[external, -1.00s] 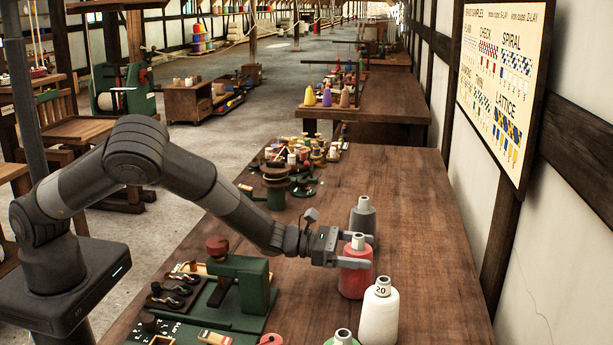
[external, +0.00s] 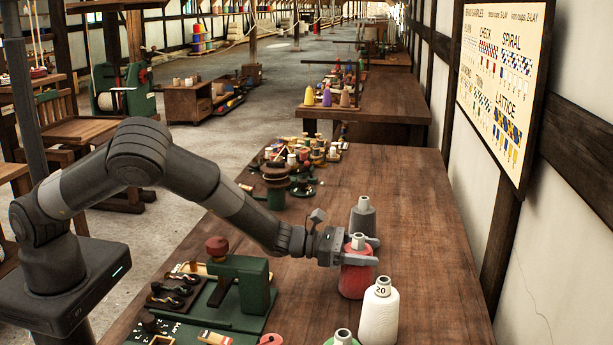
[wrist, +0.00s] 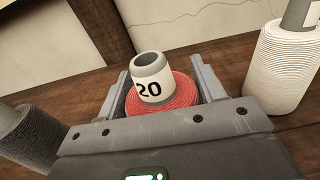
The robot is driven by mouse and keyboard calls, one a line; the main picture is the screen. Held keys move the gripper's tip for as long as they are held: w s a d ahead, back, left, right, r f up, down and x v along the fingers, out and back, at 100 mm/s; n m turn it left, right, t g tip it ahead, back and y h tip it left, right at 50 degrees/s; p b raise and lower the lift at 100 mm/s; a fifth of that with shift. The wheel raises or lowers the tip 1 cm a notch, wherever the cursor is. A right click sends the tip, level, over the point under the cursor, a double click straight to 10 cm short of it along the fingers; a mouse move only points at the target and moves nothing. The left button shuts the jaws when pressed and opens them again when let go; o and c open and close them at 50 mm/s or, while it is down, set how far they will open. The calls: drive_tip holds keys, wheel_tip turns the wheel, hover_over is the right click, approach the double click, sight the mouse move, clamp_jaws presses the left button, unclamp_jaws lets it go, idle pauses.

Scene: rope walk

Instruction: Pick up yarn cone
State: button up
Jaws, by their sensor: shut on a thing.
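A red yarn cone (external: 356,281) with a pale top stands on the wooden table in the external view. My gripper (external: 360,254) is shut on it, with one finger on each side of its upper part. In the wrist view the red yarn cone (wrist: 166,102) sits between the fingers, its white collar marked 20. A grey cone (external: 362,220) stands just behind it; a white cone (external: 378,315) marked 20 stands in front to the right. The wrist view shows the grey cone (wrist: 28,135) at left and the white cone (wrist: 283,62) at right. I cannot tell whether the red cone's base touches the table.
A green machine (external: 240,285) and small tools stand left of the cones. Small spools (external: 305,150) crowd the table's far left. The table (external: 415,215) is clear behind and right of the cones.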

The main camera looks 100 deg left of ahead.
drive_tip(key=c, duration=0.5)
drive_tip(key=shift+o, duration=0.2)
